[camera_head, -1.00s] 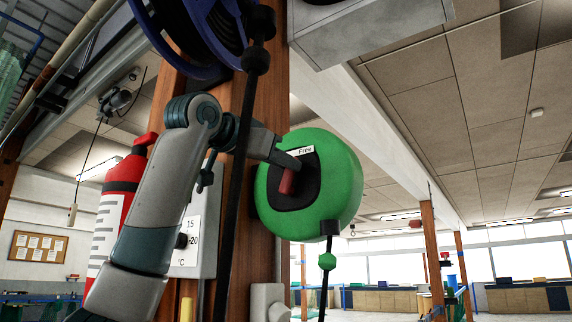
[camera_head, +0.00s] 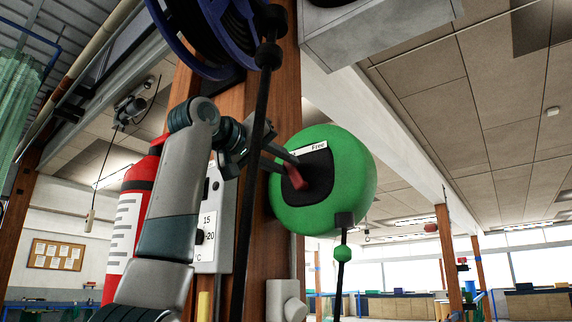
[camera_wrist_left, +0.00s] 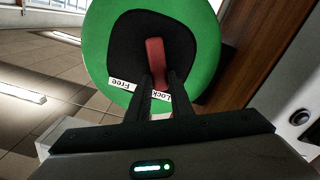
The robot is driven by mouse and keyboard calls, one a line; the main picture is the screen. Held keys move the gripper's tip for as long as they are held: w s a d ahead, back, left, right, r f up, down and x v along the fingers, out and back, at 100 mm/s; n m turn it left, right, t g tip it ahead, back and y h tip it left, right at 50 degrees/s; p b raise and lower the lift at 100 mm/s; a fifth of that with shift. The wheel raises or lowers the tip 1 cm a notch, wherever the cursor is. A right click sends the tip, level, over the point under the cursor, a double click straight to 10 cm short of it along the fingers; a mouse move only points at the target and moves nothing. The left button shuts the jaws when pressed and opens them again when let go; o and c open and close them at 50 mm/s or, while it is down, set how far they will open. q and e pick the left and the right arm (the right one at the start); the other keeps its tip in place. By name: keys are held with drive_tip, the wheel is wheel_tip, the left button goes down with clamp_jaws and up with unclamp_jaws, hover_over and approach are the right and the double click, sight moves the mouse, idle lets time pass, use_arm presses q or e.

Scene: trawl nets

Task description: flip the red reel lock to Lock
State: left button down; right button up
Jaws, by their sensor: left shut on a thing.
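The green reel (camera_head: 345,190) hangs by the wooden post, with a dark recessed face and a red lever (camera_head: 297,180). My left gripper (camera_head: 294,169) is shut on the lever, its fingers reaching in from the left. In the left wrist view the red lever (camera_wrist_left: 155,52) runs down between the two dark fingers (camera_wrist_left: 159,84). There the Free label (camera_wrist_left: 118,83) lies left of the fingers. The Lock label (camera_wrist_left: 161,97) is partly hidden by them, and the lever's end lies near it. My right gripper is not in view.
A black cord (camera_head: 257,130) hangs in front of my left wrist. A blue reel (camera_head: 225,30) is above. A red fire extinguisher (camera_head: 130,225) and a grey box with a dial (camera_head: 208,225) are behind my left arm. The room right of the green reel is open.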

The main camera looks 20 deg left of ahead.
use_arm(q)
drive_tip(key=shift+a+n, duration=0.2)
drive_tip(key=shift+n, duration=0.2)
drive_tip(key=c, duration=1.6)
unclamp_jaws()
drive_tip(key=shift+o, duration=0.2)
drive_tip(key=shift+f, duration=0.1)
drive_tip(key=shift+s+a+b, duration=0.2)
drive_tip(key=shift+s+b, duration=0.2)
drive_tip(key=shift+b, duration=0.1)
drive_tip(key=b+v, duration=0.7)
drive_tip(key=v, duration=0.9)
drive_tip(key=shift+s, duration=0.2)
drive_tip(key=shift+a, duration=0.1)
